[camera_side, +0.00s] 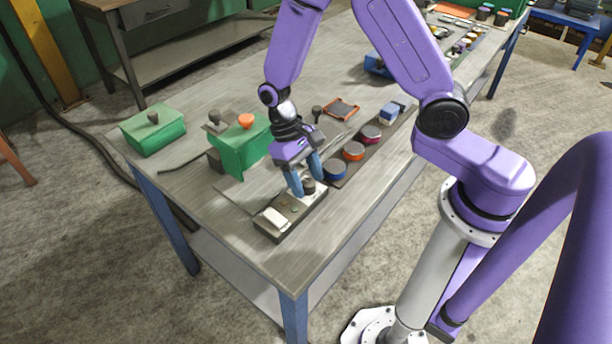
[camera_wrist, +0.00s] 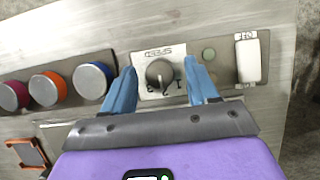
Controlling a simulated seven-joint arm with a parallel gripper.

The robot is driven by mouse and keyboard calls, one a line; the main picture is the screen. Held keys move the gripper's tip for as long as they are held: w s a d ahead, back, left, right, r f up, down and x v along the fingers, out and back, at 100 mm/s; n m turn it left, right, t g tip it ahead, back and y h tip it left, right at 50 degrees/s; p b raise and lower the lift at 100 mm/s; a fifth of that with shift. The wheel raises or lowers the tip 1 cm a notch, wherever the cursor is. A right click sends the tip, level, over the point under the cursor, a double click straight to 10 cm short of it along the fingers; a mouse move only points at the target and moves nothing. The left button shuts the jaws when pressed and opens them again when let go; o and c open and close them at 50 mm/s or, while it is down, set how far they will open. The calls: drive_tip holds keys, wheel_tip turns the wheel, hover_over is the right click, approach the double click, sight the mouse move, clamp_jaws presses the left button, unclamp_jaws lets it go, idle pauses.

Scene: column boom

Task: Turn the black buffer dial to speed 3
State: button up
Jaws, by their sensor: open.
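The black buffer dial (camera_wrist: 160,75) sits on a pale label plate with small markings, on a control panel (camera_wrist: 222,62). In the wrist view its pointer line faces down toward the gripper; I cannot read which number it meets. In the side view the dial (camera_side: 308,186) is partly hidden by my gripper. My gripper (camera_side: 309,184) has blue fingers and is open. Its fingertips (camera_wrist: 161,78) are on either side of the dial, with a visible gap at each side in the wrist view.
A white rocker switch (camera_wrist: 248,58) is on the same panel. Blue (camera_side: 336,170), orange (camera_side: 353,151) and magenta (camera_side: 371,133) round pots stand in a row beside it. Green boxes (camera_side: 153,130) stand to the left. The bench front edge is clear.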

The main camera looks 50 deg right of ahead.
drive_tip(key=c, duration=1)
drive_tip(key=shift+m, duration=0.3)
drive_tip(key=m+y, duration=0.1)
drive_tip(key=m, duration=0.2)
drive_tip(key=shift+d+m+y, duration=0.15)
drive_tip(key=shift+m+y, duration=0.15)
drive_tip(key=shift+y, duration=0.1)
drive_tip(key=shift+m+t+y, duration=0.5)
drive_tip(key=shift+m+y, duration=0.2)
drive_tip(key=shift+m, duration=1.6)
drive_tip(key=o, duration=1)
drive_tip(key=shift+d+r, duration=0.1)
drive_tip(key=shift+r, duration=0.05)
